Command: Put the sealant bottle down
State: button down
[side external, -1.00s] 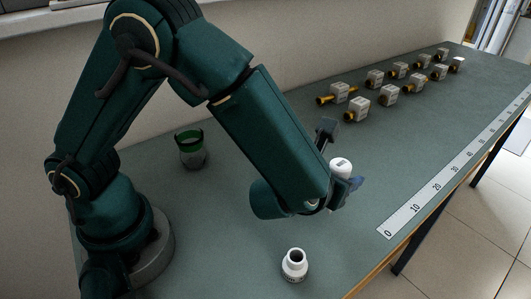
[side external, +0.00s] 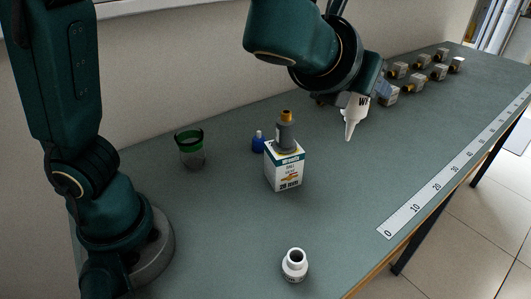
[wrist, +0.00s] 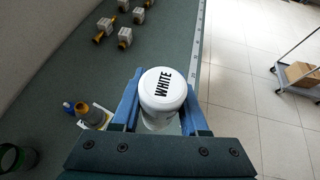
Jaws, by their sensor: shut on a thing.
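The sealant bottle (side external: 354,108) is white with a pointed nozzle. In the side view it hangs nozzle-down in the air above the bench. In the wrist view its round white end, marked "WHITE" (wrist: 163,88), faces the camera between the blue fingers. My gripper (wrist: 162,112) is shut on the bottle; in the side view my gripper (side external: 372,88) is partly hidden by my wrist. The nozzle tip looks clear of the green bench top (side external: 345,185).
A white box (side external: 284,170) with a grey, orange-topped piece on it stands mid-bench, with a small blue bottle (side external: 258,142) behind. A green-rimmed cup (side external: 190,150) is left, an open white jar (side external: 295,265) in front. Several boxed fittings (side external: 415,83) stand far back; a ruler (side external: 440,178) lies along the edge.

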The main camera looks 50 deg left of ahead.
jog(key=a+r+n+g+y, duration=0.2)
jog(key=a+n+y, duration=0.15)
jog(key=a, duration=0.75)
jog(key=a+r+n+g+y, duration=0.1)
jog(key=a+n+g+y, duration=0.2)
jog(key=a, duration=0.7)
jog(key=s+a+n+g+y, duration=0.3)
jog(key=s+a+n+g, duration=0.7)
jog(key=s+a, duration=0.95)
notch_tip(320, 180, down, 11)
jog(key=w+a+n, duration=0.1)
jog(key=n, duration=0.1)
jog(key=shift+m+t, duration=0.25)
jog(key=shift+t, duration=0.05)
jog(key=shift+w+d+f, duration=0.55)
jog(key=shift+w+f, duration=1.25)
jog(key=shift+w, duration=0.1)
jog(key=shift+w+d+f, duration=0.6)
jog(key=shift+w+f, duration=1.25)
jog(key=shift+w, duration=0.05)
jog(key=shift+w+d+f, duration=0.55)
jog(key=shift+w+f, duration=1.25)
jog(key=shift+w, duration=0.1)
jog(key=shift+f, duration=0.1)
